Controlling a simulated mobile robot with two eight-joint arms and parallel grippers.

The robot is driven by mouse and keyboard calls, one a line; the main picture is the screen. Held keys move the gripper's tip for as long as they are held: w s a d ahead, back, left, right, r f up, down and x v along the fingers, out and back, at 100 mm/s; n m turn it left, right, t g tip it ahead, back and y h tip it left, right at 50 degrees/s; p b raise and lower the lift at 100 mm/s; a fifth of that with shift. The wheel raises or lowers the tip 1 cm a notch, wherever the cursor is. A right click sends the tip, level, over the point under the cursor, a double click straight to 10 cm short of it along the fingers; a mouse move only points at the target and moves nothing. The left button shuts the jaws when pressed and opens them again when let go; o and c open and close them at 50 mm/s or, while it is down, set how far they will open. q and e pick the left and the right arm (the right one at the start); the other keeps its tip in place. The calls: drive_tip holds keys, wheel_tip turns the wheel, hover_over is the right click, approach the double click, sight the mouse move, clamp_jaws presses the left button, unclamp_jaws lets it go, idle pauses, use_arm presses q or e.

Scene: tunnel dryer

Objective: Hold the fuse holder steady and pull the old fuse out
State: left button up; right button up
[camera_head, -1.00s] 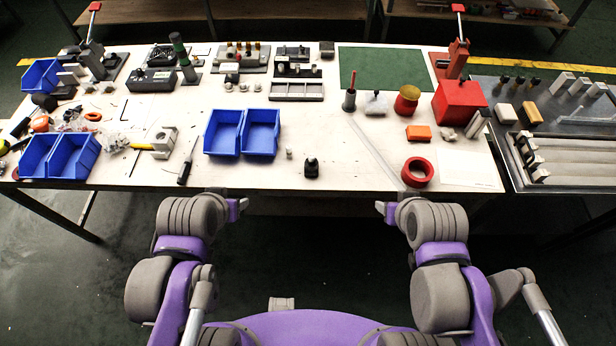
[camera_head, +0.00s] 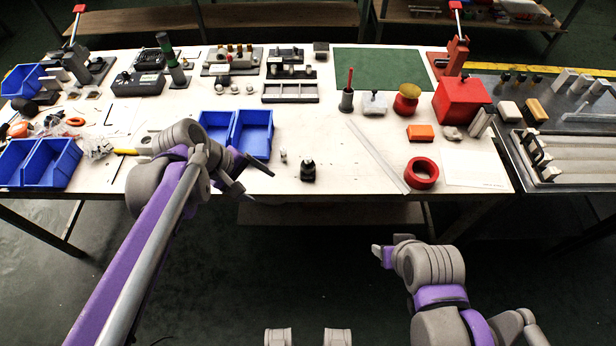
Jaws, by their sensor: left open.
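I cannot tell for sure which piece is the fuse holder. A grey block with brown-topped upright parts (camera_head: 230,60) stands at the back of the table. A small black fixture (camera_head: 308,170) stands near the front edge, with a small pale cylinder (camera_head: 283,156) to its left. No fuse can be picked out at this size. My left gripper (camera_head: 260,185) is over the front edge of the table, left of the black fixture, open and empty, touching neither piece. My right gripper (camera_head: 380,252) is in front of the table, clear of everything; its fingers are too small to read.
Blue bins (camera_head: 253,135) sit just behind my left gripper, with more blue bins (camera_head: 52,165) at far left. A red ring (camera_head: 422,173), an orange block (camera_head: 420,132) and a red box (camera_head: 462,100) are on the right.

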use_arm(q)
drive_tip(key=w+d+f+n+g+h+b, duration=0.1)
drive_tip(key=w+d+f+n+h+b, duration=0.1)
drive_tip(key=w+f+n+h+b, duration=0.5)
drive_tip(key=n+g+b, duration=0.1)
drive_tip(key=n+b, duration=0.1)
approach(304, 169)
drive_tip(key=w+f, duration=0.1)
drive_tip(key=f, duration=0.1)
drive_tip(key=shift+w+f, duration=0.25)
drive_tip(key=shift+w, duration=0.15)
drive_tip(key=shift+w+d+f+h, duration=0.1)
drive_tip(key=shift+d+f+h, duration=0.15)
drive_tip(key=shift+d+h, duration=0.05)
drive_tip(key=b+x, duration=0.2)
drive_tip(key=x, duration=0.7)
drive_tip(key=shift+d+f+b, duration=0.1)
drive_tip(key=shift+b, duration=0.2)
use_arm(e)
wheel_tip(304, 169, down, 14)
drive_tip(key=s, duration=0.1)
drive_tip(key=shift+s+r+g, duration=0.2)
drive_tip(key=shift+s+g, duration=0.1)
use_arm(q)
drive_tip(key=c, duration=0.8)
drive_tip(key=o, duration=1)
drive_tip(key=shift+c, duration=0.2)
drive_tip(key=c, duration=1.3)
